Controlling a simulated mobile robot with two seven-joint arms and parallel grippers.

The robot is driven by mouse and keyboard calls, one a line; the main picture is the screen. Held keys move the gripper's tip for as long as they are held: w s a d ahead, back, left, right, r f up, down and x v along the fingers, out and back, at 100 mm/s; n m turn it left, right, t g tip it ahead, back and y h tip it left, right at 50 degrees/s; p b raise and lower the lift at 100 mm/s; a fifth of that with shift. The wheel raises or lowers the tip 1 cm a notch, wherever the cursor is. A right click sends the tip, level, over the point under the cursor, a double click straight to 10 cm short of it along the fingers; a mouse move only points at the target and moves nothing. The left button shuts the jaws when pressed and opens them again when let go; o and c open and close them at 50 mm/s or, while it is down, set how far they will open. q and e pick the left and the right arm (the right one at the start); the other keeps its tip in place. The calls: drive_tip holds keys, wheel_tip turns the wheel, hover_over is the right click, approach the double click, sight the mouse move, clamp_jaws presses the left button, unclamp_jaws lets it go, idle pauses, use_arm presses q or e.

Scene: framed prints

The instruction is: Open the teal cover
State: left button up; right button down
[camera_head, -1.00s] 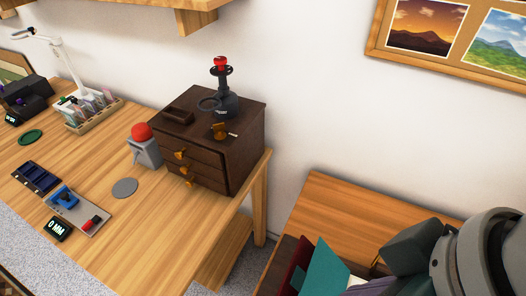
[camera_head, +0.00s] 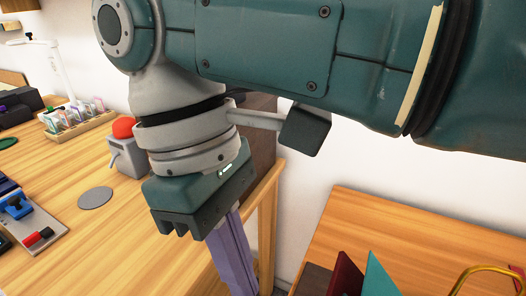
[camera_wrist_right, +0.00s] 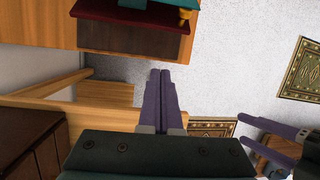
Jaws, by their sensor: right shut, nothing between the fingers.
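The teal cover (camera_head: 380,276) stands up as a thin panel at the bottom of the head view, beside a dark red panel (camera_head: 347,273); its lower part is cut off. A teal edge also shows at the top of the right wrist view (camera_wrist_right: 133,4). My right gripper (camera_head: 238,268) hangs down left of the teal cover and apart from it. Its purple fingers are together and empty in the right wrist view (camera_wrist_right: 160,92). My left gripper (camera_wrist_right: 262,136) shows at the right of the wrist view, its two purple fingers apart.
A wooden surface (camera_head: 400,228) lies behind the teal cover. The workbench (camera_head: 130,235) at left holds a red-button device (camera_head: 124,140) and a grey disc (camera_head: 95,197). My right arm hides most of the dark drawer cabinet. A gold curved handle (camera_head: 485,270) shows at lower right.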

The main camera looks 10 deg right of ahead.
drive_tip(key=shift+m+h, duration=0.4)
drive_tip(key=shift+h, duration=0.4)
drive_tip(key=shift+s+d+f+p, duration=0.15)
drive_tip(key=shift+d+f+p, duration=0.15)
drive_tip(key=shift+d+f, duration=0.95)
drive_tip(key=shift+s+d+f+p, duration=0.1)
drive_tip(key=shift+d+f+p, duration=0.45)
drive_tip(key=shift+d, duration=1.1)
drive_tip(key=shift+s+d+f+p, duration=0.1)
drive_tip(key=shift+s+d+f, duration=0.05)
drive_tip(key=shift+d+f, duration=1.2)
use_arm(q)
drive_tip(key=shift+r, duration=0.15)
use_arm(e)
drive_tip(key=shift+r, duration=0.1)
